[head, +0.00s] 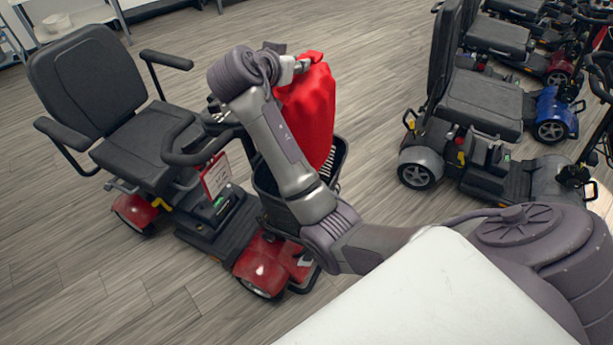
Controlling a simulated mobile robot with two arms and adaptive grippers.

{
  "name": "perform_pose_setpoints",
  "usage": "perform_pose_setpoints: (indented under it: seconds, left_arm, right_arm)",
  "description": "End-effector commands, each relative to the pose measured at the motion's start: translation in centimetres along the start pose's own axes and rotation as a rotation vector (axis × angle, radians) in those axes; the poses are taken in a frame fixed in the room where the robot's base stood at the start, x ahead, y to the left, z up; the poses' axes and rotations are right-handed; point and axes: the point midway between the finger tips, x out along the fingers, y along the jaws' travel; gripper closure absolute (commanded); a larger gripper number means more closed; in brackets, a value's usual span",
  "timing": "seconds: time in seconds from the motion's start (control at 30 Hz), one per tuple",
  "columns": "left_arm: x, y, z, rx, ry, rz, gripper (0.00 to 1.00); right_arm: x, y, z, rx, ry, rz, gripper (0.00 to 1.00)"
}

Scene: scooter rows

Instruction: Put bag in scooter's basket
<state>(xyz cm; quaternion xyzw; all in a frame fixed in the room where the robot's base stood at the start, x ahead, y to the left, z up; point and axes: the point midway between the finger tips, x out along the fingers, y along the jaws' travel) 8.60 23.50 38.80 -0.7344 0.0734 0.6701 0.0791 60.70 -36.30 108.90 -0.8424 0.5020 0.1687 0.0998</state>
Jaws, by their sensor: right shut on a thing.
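A red bag (309,112) hangs from my right gripper (303,64), which is shut on its top. The bag's lower end reaches down to the dark front basket (341,158) of a red scooter (262,265). It overlaps the basket's opening in the picture; I cannot tell how deep it sits inside. My right arm crosses in front of the basket and hides much of it. The scooter has a black seat (90,90) and handlebars (190,152), with a red-and-white tag (216,175) hanging below them. My left gripper is not in view.
A grey scooter (480,110) stands to the right, with a blue one (553,108) and several more behind it. Shelving with a white bucket (57,23) is at the far upper left. Wood-look floor (375,90) is clear between the scooters.

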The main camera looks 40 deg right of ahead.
Motion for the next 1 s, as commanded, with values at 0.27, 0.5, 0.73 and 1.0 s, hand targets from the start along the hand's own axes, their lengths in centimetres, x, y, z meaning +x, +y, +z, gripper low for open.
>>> perform_pose_setpoints:
  seconds: [0.27, 0.5, 0.73, 1.0]
  left_arm:
    - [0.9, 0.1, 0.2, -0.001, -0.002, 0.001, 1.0]
    - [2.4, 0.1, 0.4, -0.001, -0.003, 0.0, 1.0]
    - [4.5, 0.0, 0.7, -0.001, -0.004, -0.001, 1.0]
    - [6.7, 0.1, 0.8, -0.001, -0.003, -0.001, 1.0]
  right_arm:
    - [0.6, 0.0, 1.5, 0.0, 0.002, 0.0, 1.0]
    - [1.8, 0.0, 4.2, -0.003, 0.003, 0.001, 1.0]
    - [3.5, 0.0, 8.3, -0.002, 0.003, -0.001, 1.0]
    - [5.3, 0.0, 12.8, -0.001, 0.003, 0.0, 1.0]
